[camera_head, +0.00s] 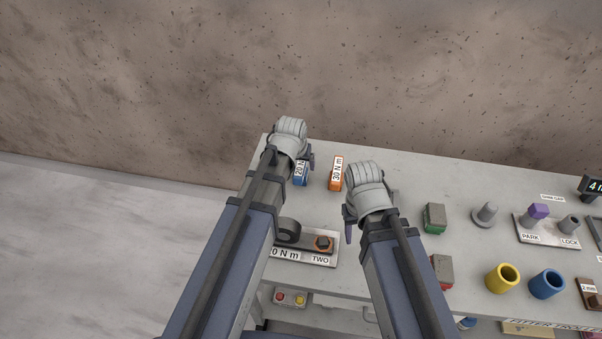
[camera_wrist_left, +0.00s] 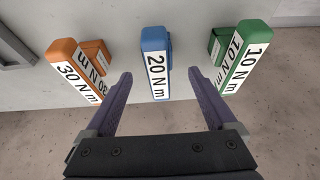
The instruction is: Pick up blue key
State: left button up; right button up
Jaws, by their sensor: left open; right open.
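The blue key, a block with a white "20 N m" label, stands on the grey bench. It shows in the left wrist view (camera_wrist_left: 155,42) and, partly covered by my left gripper, in the head view (camera_head: 301,178). My left gripper (camera_wrist_left: 159,74) is open. Its two purple fingers appear on either side of the blue key in the left wrist view, with clear gaps, and nothing is held. In the head view my left gripper (camera_head: 300,163) is over the bench's left end. My right gripper (camera_head: 370,212) is open further right, its fingers partly hidden.
An orange "30 N m" key (camera_wrist_left: 62,55) and a green "10 N m" key (camera_wrist_left: 252,42) flank the blue one. A plate marked "TWO" (camera_head: 300,256) with a hex nut lies nearer. Blocks, yellow (camera_head: 502,279) and blue (camera_head: 547,284) cups stand right. A wall rises behind the bench.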

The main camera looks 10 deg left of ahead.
aim_at(300, 166)
pick_arm(q)
jog(key=shift+w+f, duration=0.1)
jog(key=shift+f, duration=0.05)
pick_arm(e)
jog(key=shift+f, duration=0.15)
pick_arm(q)
jog(key=b+x, duration=0.4)
jog(key=x, duration=0.1)
jog(key=shift+w+d+b, duration=0.15)
jog(key=shift+w+b, duration=0.1)
jog(key=shift+b, duration=0.05)
pick_arm(e)
notch_tip(300, 166, down, 5)
jog(key=shift+r, duration=0.2)
pick_arm(q)
grip_shut()
